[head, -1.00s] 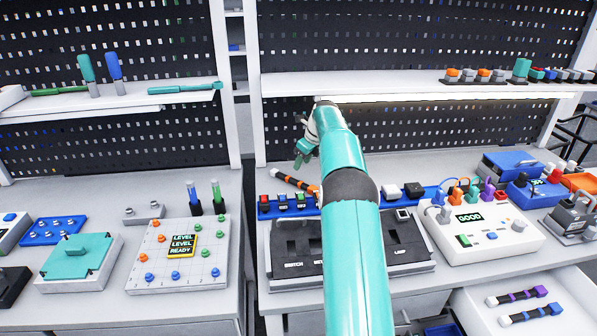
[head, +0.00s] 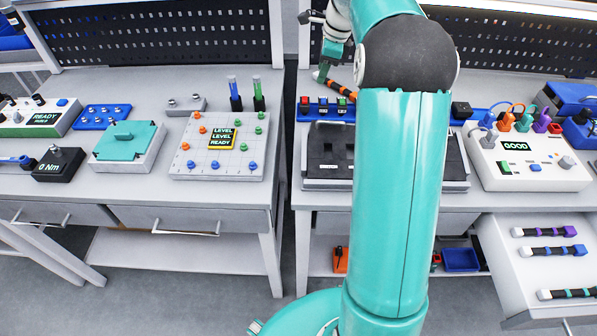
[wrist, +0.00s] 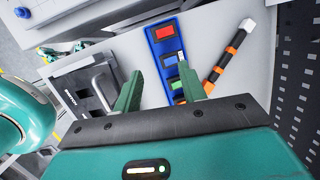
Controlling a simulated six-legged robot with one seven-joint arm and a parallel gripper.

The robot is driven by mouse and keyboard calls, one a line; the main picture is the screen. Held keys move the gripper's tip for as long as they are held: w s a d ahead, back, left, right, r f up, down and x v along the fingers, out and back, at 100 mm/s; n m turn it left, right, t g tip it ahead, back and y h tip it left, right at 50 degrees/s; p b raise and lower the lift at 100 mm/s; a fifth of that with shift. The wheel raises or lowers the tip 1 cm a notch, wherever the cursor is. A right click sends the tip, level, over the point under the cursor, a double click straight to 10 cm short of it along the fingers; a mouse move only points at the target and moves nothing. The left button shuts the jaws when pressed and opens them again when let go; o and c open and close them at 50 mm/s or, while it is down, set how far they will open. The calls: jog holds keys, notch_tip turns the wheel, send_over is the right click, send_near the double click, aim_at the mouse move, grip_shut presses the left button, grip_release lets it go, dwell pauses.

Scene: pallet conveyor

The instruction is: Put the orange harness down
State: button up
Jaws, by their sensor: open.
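The orange harness (head: 339,87), a black stick with orange bands and a pale tip, lies on the bench behind a blue strip of coloured blocks. My upper arm hides its right end in the head view. In the wrist view the harness (wrist: 224,66) runs diagonally to the right of the blue strip, outside my right finger. My gripper (wrist: 158,69) is open, with its two green fingers apart and nothing held between them. In the head view my gripper (head: 328,62) shows small above the harness's left end, partly hidden by my arm.
The blue strip (wrist: 165,54) lies beside the harness. A black fixture (head: 325,155) stands in front, and a white tester reading GOOD (head: 530,160) is at the right. An open drawer (head: 550,265) holds several similar harnesses. A pegboard (wrist: 297,100) rises behind the bench.

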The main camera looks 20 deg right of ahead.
jog(key=s+a+r+n+t, duration=0.1)
jog(key=s+a+n, duration=0.6)
jog(key=s, duration=0.4)
jog(key=s+a+r+n+t+h, duration=0.1)
jog(key=s+a+n, duration=0.7)
jog(key=s, duration=0.3)
jog(key=s+a+r+n+t, duration=0.1)
jog(key=s+a+n, duration=0.6)
jog(key=s+n, duration=0.2)
jog(key=s, duration=0.2)
jog(key=shift+s+a+r, duration=0.3)
jog(key=shift+s+r, duration=0.05)
jog(key=shift+c, duration=0.5)
jog(key=shift+s, duration=0.15)
